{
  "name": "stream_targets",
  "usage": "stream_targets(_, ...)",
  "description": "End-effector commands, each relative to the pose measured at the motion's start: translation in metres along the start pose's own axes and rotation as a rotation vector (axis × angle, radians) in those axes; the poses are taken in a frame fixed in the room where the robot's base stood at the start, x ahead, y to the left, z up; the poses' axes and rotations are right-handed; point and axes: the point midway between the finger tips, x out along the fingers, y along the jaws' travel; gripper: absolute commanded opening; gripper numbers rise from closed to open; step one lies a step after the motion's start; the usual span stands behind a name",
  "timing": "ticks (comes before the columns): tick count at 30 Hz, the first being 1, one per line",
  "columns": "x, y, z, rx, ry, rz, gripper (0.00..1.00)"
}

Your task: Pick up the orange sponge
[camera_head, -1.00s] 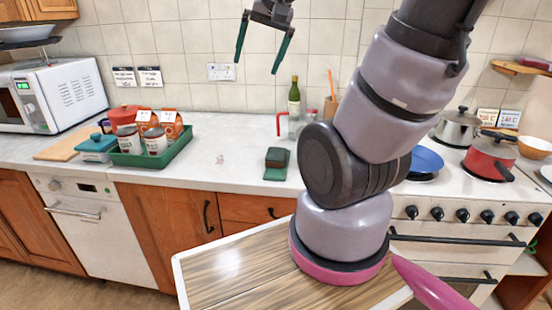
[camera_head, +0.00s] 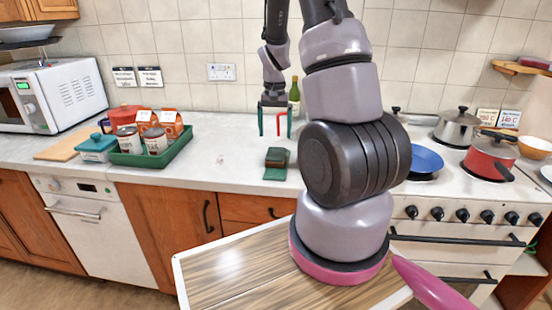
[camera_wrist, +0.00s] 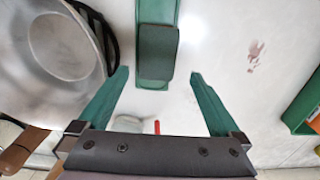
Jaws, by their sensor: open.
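No plainly orange sponge shows in either view. A dark green-brown block (camera_head: 277,156) lies on the counter with a flat green piece (camera_head: 275,174) at its near side. In the wrist view the block (camera_wrist: 158,50) looks dark green, and the green piece (camera_wrist: 157,10) runs beyond it to the top edge. My gripper (camera_head: 275,135) is open and empty, pointing down above the counter, behind the block in the head view. In the wrist view the block appears between my fingertips (camera_wrist: 159,73); I see no contact.
A metal pan (camera_wrist: 62,50) stands close beside one finger. A bottle (camera_head: 294,92) and a red-handled item (camera_head: 281,121) are near my gripper. A green tray (camera_head: 180,148) with cans and orange cartons stands left. Counter between tray and block is clear apart from a small mark.

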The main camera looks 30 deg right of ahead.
Motion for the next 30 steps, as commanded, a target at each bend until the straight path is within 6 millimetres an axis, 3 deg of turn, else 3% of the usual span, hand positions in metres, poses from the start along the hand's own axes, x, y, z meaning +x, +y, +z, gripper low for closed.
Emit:
stream_targets(3, 0.020, 0.000, 0.001, -0.001, -0.004, 0.001, 1.00)
stream_targets(11, 0.041, 0.002, 0.003, 0.000, -0.002, 0.001, 1.00)
stream_targets(18, 0.076, 0.005, 0.007, -0.001, -0.003, 0.001, 1.00)
stream_targets(28, 0.084, 0.004, 0.007, -0.001, 0.000, -0.001, 1.00)
stream_targets(29, 0.084, 0.004, 0.007, -0.001, 0.000, -0.001, 0.92)
stream_targets(30, 0.084, 0.004, 0.007, -0.001, 0.000, -0.001, 0.77)
